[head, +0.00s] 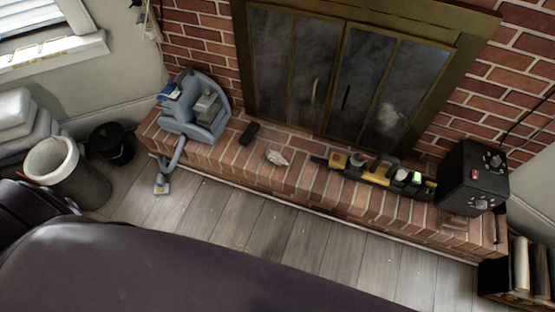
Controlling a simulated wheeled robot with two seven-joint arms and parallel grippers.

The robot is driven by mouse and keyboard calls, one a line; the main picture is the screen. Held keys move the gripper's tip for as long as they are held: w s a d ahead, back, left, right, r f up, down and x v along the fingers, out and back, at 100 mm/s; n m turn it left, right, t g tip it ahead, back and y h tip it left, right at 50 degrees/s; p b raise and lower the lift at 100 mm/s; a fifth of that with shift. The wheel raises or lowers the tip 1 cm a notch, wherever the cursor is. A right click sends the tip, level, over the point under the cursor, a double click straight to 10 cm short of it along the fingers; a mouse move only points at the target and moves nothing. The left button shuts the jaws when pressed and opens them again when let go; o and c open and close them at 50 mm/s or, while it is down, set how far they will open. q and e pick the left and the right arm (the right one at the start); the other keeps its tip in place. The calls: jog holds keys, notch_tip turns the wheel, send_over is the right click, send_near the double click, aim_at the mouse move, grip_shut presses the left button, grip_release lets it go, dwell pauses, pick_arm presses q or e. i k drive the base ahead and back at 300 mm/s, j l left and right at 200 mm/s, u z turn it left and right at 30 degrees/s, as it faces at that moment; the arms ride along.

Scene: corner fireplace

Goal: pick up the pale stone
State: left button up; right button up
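The pale stone (276,157) appears to be the small whitish, irregular lump on the brick hearth ledge. It lies in front of the glass fireplace doors, left of the hearth's middle, with bare brick around it. It is small in the view, so its fine shape is hard to make out. Neither my left nor my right gripper shows in the head view.
A black object (249,133) lies left of the stone. A blue machine (195,105) with a hose stands farther left. A yellow-and-black tool holder (375,175) and black box (472,177) stand right. A large dark surface (170,265) fills the lower left; wooden floor (300,240) lies between.

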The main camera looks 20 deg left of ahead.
aim_at(275, 157)
jog(key=i+l+u, duration=0.2)
jog(key=i, duration=0.3)
jog(key=i+l+u, duration=0.2)
jog(key=i+l, duration=0.15)
jog(key=i, duration=0.15)
